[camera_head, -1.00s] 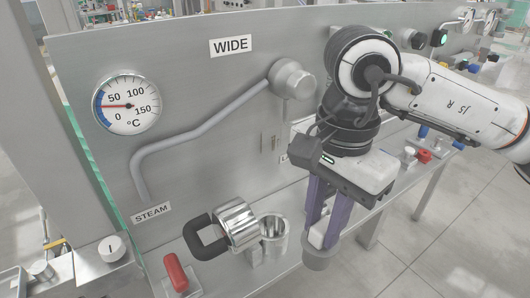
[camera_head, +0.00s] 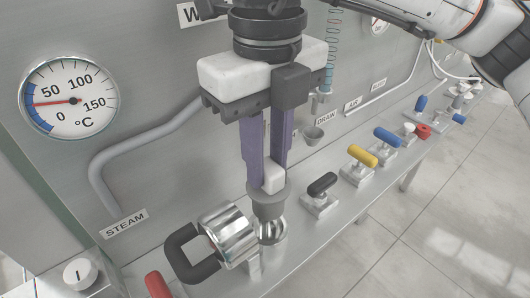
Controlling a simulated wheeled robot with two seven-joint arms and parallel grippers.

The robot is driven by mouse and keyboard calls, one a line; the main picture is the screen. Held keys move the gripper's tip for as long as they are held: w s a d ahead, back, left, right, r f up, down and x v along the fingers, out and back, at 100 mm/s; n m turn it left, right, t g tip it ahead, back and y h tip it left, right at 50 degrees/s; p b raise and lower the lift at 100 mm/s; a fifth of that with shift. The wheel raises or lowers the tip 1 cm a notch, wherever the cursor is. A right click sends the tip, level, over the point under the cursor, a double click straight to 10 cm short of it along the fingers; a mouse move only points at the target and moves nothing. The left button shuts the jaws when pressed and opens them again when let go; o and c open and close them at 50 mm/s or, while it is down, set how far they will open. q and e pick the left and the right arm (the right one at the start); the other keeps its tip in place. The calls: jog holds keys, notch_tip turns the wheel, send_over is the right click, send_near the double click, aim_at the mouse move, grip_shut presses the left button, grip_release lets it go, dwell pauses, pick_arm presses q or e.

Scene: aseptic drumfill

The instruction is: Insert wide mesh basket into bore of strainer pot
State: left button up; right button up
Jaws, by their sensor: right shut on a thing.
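My right gripper (camera_head: 265,180) comes down from above with purple fingers. It is shut on the grey mesh basket (camera_head: 268,204), with a white block showing between the fingertips at the basket's rim. The basket is upright and tapers downward. The strainer pot (camera_head: 272,234) is a shiny metal cylinder directly below it. The basket's lower end overlaps the pot's mouth in the picture and hides the bore, so I cannot tell whether it is above the bore or inside it. My left gripper is not in view.
A shiny cap (camera_head: 230,234) with a black handle (camera_head: 184,252) sits close at the pot's left. A red lever (camera_head: 157,285) is at the front left. Black (camera_head: 321,185), yellow (camera_head: 363,155) and blue (camera_head: 387,137) levers line the shelf to the right. The steel panel stands behind.

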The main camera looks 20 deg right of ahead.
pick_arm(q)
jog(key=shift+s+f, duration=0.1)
pick_arm(e)
jog(key=shift+f+b, duration=0.1)
jog(key=shift+b, duration=0.2)
notch_tip(320, 180, down, 2)
jog(key=shift+f+b, duration=0.1)
jog(key=shift+b, duration=0.85)
jog(key=shift+f+b, duration=0.9)
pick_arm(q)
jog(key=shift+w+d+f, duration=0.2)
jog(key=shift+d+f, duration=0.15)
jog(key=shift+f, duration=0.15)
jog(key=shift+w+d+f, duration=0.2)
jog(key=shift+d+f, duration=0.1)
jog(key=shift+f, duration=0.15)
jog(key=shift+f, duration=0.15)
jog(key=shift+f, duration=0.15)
pick_arm(e)
jog(key=shift+f, duration=0.1)
